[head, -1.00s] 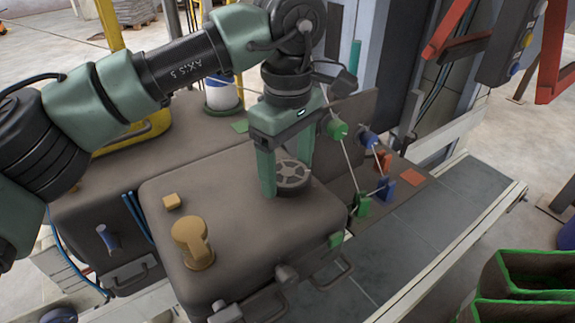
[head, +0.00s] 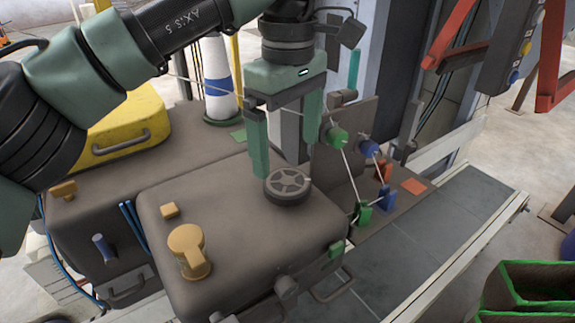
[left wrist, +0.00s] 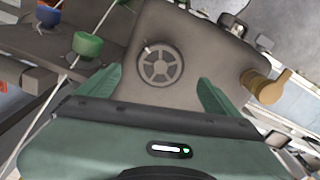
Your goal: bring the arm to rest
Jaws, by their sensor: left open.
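My left gripper (head: 284,168) hangs from my green and black arm above the brown case in the head view. Its two green fingers are spread apart with nothing between them. A dark spoked wheel (head: 287,185) lies on the case top, below and apart from the fingertips. In the left wrist view, the open gripper (left wrist: 160,88) faces the case top, with the wheel (left wrist: 160,64) just past the fingers. My right gripper is in neither view.
The brown case (head: 235,240) carries a yellow-brown knob (head: 190,250) and a small block (head: 170,210). Green and blue pulleys with a cord (head: 336,136) stand close right of the gripper. A cone (head: 218,80) and a yellow case (head: 125,125) are behind. Green bins (head: 530,295) sit at lower right.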

